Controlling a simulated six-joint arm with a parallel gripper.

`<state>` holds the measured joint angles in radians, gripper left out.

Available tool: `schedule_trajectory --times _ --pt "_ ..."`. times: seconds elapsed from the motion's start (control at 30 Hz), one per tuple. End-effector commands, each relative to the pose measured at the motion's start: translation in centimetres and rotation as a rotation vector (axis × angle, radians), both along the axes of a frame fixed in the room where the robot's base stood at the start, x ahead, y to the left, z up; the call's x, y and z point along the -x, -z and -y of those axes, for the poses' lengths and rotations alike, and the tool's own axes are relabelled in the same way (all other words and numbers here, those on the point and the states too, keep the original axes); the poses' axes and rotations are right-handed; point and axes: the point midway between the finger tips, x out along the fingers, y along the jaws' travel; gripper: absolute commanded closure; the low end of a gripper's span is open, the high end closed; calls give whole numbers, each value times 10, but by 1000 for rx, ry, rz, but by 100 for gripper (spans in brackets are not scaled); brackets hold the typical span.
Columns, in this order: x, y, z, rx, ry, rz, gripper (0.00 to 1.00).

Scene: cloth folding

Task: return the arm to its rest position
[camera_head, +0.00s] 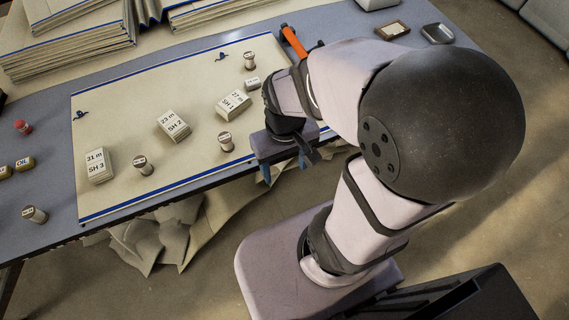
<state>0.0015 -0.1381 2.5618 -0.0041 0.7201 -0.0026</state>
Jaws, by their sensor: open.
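My arm stands at the right of the view, folded, with its large dark round joint nearest the camera. My gripper (284,173) is by the table's front edge, right of the middle. Its two bluish fingertips point down and are apart. I see nothing between them. The grey-blue table (180,195) lies behind and to the left of my gripper. A large cream cloth or sheet (140,110) with blue end stripes lies flat on it. My wrist and forearm hide part of the table's right side.
Labelled blocks (174,126) and small round stamps (143,165) stand on the sheet. Folded cloth stacks (70,50) lie at the back left. An orange-handled tool (293,41) and two small trays (392,30) lie at the back right. Crumpled cloth (165,240) lies below the table's front edge.

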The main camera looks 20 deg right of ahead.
Motion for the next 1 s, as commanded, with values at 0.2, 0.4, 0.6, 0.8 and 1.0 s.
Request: schedule_trajectory --times 0.2,0.4,0.6,0.8,1.0 --pt "-1 -7 -1 -1 2 2 39" --pt "-1 -38 -1 -1 2 2 39" --pt "-1 -85 -1 -1 1 2 39" --pt "-1 -125 -1 -2 0 3 39" --pt "-1 -137 -1 -2 0 2 39"
